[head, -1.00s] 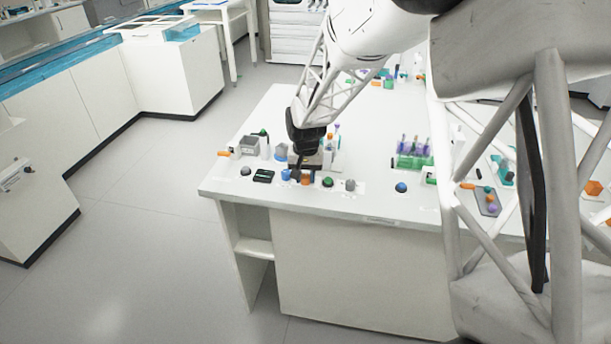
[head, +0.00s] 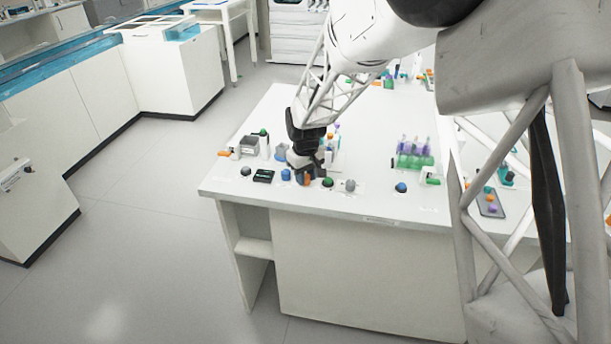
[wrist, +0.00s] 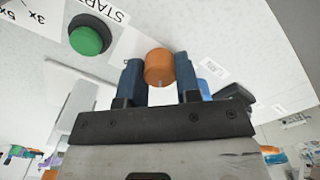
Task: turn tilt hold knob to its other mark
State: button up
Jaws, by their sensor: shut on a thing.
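An orange knob (head: 307,181) stands on the white bench top near its front edge. It also shows in the wrist view (wrist: 159,66), between the two blue fingers, with a small pale mark on its side. My gripper (head: 304,174) is at the knob from behind in the head view. In the wrist view my gripper (wrist: 158,73) is shut on the orange knob, one finger on each side. I cannot read any tilt hold label or the marks around the knob.
A green button (wrist: 90,36) beside the word START is near the knob, with a grey knob (head: 349,185) further right. A blue knob (head: 286,175) and a black display (head: 264,176) are on the left. A tube rack (head: 415,160) stands to the right.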

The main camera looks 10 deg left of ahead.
dwell(0.3)
jog(key=o, duration=0.9)
jog(key=shift+r, duration=0.15)
jog(key=shift+r, duration=3.75)
jog(key=shift+d+r, duration=0.1)
